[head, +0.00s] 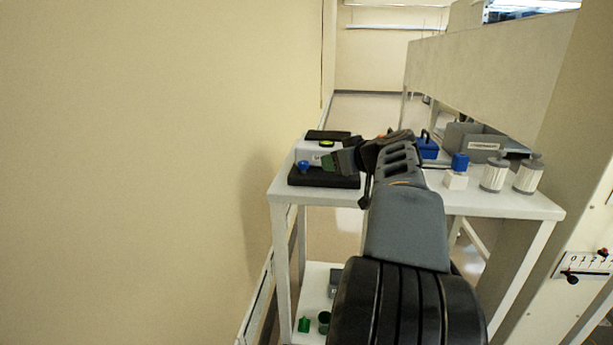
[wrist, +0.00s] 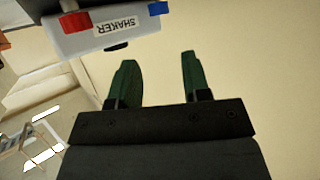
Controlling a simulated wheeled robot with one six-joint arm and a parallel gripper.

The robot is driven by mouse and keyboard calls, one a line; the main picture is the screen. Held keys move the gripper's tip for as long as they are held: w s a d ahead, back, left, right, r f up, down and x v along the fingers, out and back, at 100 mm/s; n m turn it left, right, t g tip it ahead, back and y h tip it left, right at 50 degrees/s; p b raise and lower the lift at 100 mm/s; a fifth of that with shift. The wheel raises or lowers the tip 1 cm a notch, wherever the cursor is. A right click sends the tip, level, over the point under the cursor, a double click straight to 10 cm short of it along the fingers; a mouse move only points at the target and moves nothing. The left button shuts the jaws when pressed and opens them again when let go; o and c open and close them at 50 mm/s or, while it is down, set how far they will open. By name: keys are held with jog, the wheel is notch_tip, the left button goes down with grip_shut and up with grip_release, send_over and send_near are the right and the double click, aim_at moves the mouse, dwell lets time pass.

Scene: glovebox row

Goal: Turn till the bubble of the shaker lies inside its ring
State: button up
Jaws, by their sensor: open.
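The shaker (head: 316,152) stands on the white table in the head view, a pale body with dark flat parts. A round yellow-green bubble level (head: 327,143) sits on it; the bubble and ring are too small to read. A blue knob (head: 303,165) shows at its front left. In the wrist view the shaker's labelled side (wrist: 118,32) appears upside down, with a red part (wrist: 76,22), a blue part (wrist: 158,8) and a dark round part below the label. My gripper (wrist: 158,62) has green fingers, open and empty, apart from the shaker. In the head view it covers the shaker's right side.
The white table (head: 510,203) also carries a blue-lidded white bottle (head: 457,172), two ribbed canisters (head: 494,174) and a blue case (head: 428,148) on the right. Green items (head: 304,324) stand on the lower shelf. A beige wall (head: 150,170) closes the left side.

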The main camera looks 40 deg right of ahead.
aim_at(306, 164)
jog(key=x, duration=1.3)
jog(key=c, duration=0.7)
jog(key=shift+o, duration=0.2)
jog(key=shift+m+h, duration=0.3)
